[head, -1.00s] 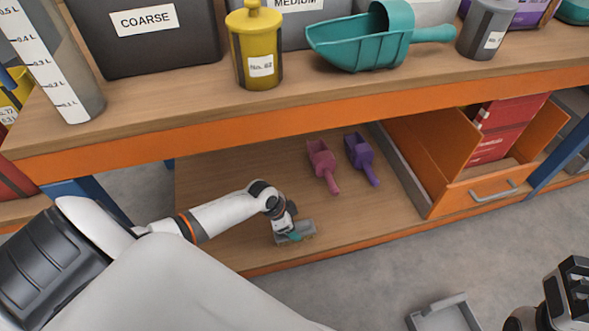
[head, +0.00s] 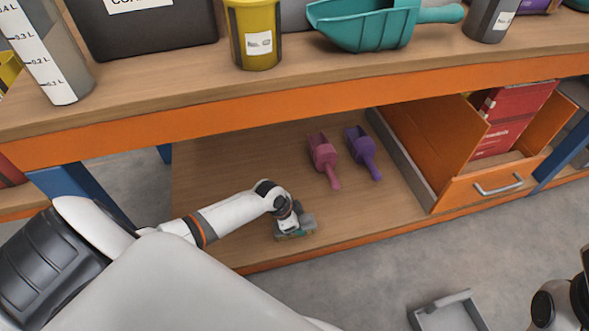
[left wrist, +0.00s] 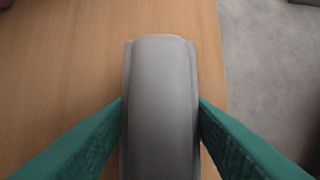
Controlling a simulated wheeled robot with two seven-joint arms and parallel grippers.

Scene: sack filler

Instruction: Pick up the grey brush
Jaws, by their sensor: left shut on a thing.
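The grey brush (head: 306,224) is at the lower shelf's front edge, below my left arm in the head view. In the left wrist view the grey brush (left wrist: 160,95) runs up the middle, with a teal finger pressed to each side. My left gripper (left wrist: 160,120) is shut on it. In the head view my left gripper (head: 289,223) is over the brush and hides part of it. I cannot tell whether the brush is lifted or still resting on the shelf. My right gripper (head: 583,290) is only partly in view at the right edge, and its fingers cannot be made out.
A pink scoop (head: 323,157) and a purple scoop (head: 361,150) lie on the lower shelf (head: 225,165) behind the brush. An open orange drawer (head: 455,185) stands to the right. The worktop's orange edge (head: 260,117) overhangs the shelf. A grey dustpan (head: 445,315) lies on the floor.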

